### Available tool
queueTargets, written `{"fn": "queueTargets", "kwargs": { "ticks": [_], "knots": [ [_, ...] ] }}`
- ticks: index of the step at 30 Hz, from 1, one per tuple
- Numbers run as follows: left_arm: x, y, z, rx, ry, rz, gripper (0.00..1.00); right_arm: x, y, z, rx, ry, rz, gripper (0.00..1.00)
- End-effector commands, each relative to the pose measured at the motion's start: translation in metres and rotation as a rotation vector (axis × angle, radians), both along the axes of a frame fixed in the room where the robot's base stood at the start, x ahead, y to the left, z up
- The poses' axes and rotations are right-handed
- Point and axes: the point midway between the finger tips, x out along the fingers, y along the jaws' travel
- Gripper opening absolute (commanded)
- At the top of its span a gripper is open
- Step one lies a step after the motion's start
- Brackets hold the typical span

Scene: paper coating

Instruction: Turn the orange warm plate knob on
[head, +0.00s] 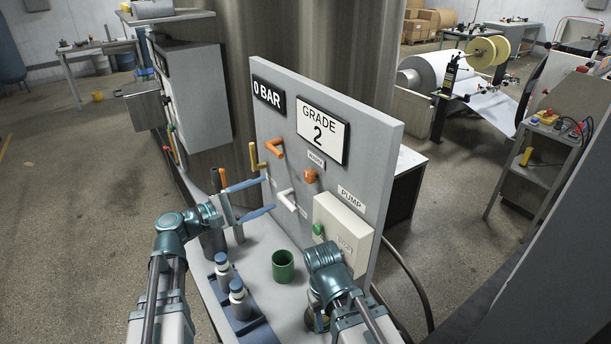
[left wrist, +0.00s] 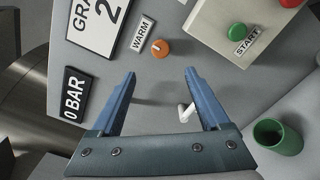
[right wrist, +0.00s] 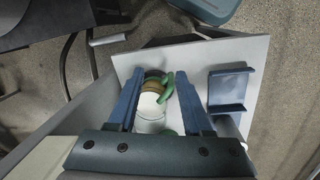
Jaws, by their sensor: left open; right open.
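The orange warm plate knob (head: 311,177) is on the grey panel, just below a small "WARM" label (head: 316,159). In the left wrist view the knob (left wrist: 160,48) has a light mark on its face and shows beyond and between my left fingers. My left gripper (head: 268,196) is open and empty in front of the panel, to the left of the knob and apart from it. My right gripper (right wrist: 158,92) is open, over a white and green mug-like object (right wrist: 152,104) between its fingers in the right wrist view; I cannot tell whether they touch it. Its fingers are hidden in the head view.
The pump box (head: 340,228) has a green start button (head: 318,230). A green cup (head: 283,267) and a blue bottle rack (head: 262,331) stand on the bench.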

Motion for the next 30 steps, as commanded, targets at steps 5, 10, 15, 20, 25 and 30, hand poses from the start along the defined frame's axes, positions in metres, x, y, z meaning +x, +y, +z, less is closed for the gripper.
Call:
{"fn": "queueTargets", "kwargs": {
  "ticks": [5,10,15,20,25,30],
  "knots": [
    [0.016,-0.024,0.0,0.001,0.0,-0.006,0.79,0.0,0.0,0.0,0.0,0.0,0.0,0.5],
    [0.036,-0.054,0.0,0.002,-0.001,-0.007,0.79,0.0,0.0,0.0,0.0,0.0,0.0,0.5],
    [0.054,-0.08,0.0,0.003,0.0,-0.005,0.79,0.0,0.0,0.0,0.0,0.0,0.0,0.5],
    [0.066,-0.099,0.0,0.003,0.0,-0.005,0.79,0.0,0.0,0.0,0.0,0.0,0.0,0.5],
    [0.073,-0.109,0.0,0.003,-0.001,-0.002,0.79,0.0,0.0,0.0,0.0,0.0,0.0,0.5],
    [0.074,-0.112,0.0,0.003,-0.001,-0.002,0.79,0.0,0.0,0.0,0.0,0.0,0.0,0.5]
  ]
}}
